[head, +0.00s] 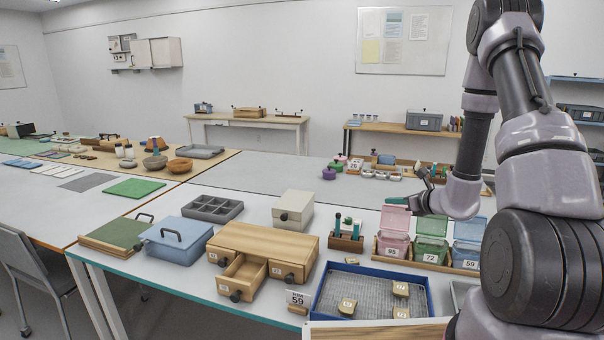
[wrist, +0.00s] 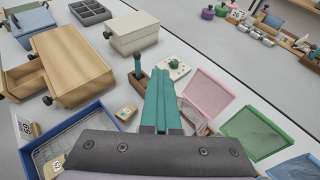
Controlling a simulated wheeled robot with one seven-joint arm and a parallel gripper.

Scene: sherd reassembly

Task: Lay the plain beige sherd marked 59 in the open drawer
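Several beige sherds lie in the blue-rimmed tray (head: 318,307): one at the left (head: 347,306), one at the back right (head: 400,289) and one at the front right (head: 401,313). Their marks are too small to read, so I cannot tell which is 59. The wooden drawer box (head: 262,240) has its front left drawer (head: 243,278) pulled open; its visible inside looks empty. My gripper (head: 395,201) is raised above the table, behind the tray. In the wrist view its teal fingers (wrist: 162,75) are together, with nothing seen between them.
A card reading 59 (head: 298,298) stands between drawer box and tray. Open-lidded pink (head: 394,245), green (head: 431,248) and blue (head: 467,252) boxes stand right. A tool holder (head: 346,242), cream box (head: 293,210) and blue case (head: 178,240) are nearby.

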